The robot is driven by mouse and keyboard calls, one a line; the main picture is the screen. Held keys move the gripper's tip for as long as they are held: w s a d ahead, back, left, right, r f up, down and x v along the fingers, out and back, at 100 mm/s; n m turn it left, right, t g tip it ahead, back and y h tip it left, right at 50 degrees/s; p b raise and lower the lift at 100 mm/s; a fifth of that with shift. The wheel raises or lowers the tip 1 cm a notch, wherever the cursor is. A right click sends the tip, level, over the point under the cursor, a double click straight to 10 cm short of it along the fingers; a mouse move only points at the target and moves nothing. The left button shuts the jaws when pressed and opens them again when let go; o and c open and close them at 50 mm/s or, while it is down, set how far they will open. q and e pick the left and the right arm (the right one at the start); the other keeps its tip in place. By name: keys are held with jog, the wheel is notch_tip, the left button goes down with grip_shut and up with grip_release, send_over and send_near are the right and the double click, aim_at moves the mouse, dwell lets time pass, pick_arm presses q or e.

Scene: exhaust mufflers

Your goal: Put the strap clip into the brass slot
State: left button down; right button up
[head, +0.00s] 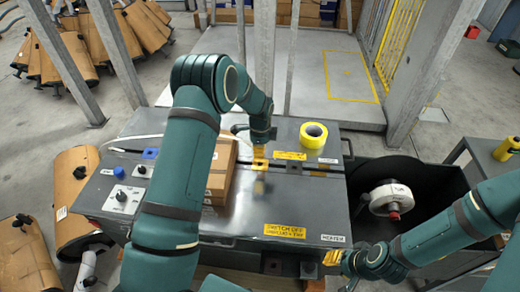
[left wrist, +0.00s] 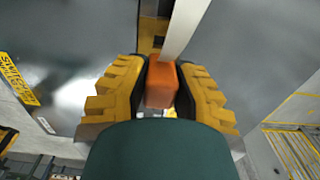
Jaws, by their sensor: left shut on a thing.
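My left gripper (head: 259,150) is over the grey machine top, its arm coming in from the left and bending down. In the left wrist view its yellow fingers (left wrist: 160,88) are shut on the orange strap clip (left wrist: 160,86). A white strap (left wrist: 187,28) runs up from beside the clip. The brass slot (left wrist: 150,32) shows partly ahead of the clip, behind the strap. In the head view the brass slot (head: 260,164) lies just below the fingers; the clip is hidden there. My right gripper (head: 333,257) is at the machine's front right edge, too small to read.
A cardboard box (head: 221,170) stands on the machine top (head: 310,195) left of the left gripper. A yellow tape roll (head: 313,134) lies to the right. A blue slot piece (head: 150,154) and knobs are at left. A black bin with a white reel (head: 390,198) stands at right.

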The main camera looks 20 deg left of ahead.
pick_arm(q)
jog(key=shift+f+b, duration=1.5)
jog(key=shift+f, duration=0.8)
dwell(0.5)
jog(key=shift+f+b, duration=0.3)
jog(key=shift+f, duration=0.1)
dwell(0.4)
jog(key=c, duration=0.8)
grip_release()
jog(key=shift+r, duration=0.1)
notch_tip(320, 180, up, 12)
jog(key=shift+f, duration=0.1)
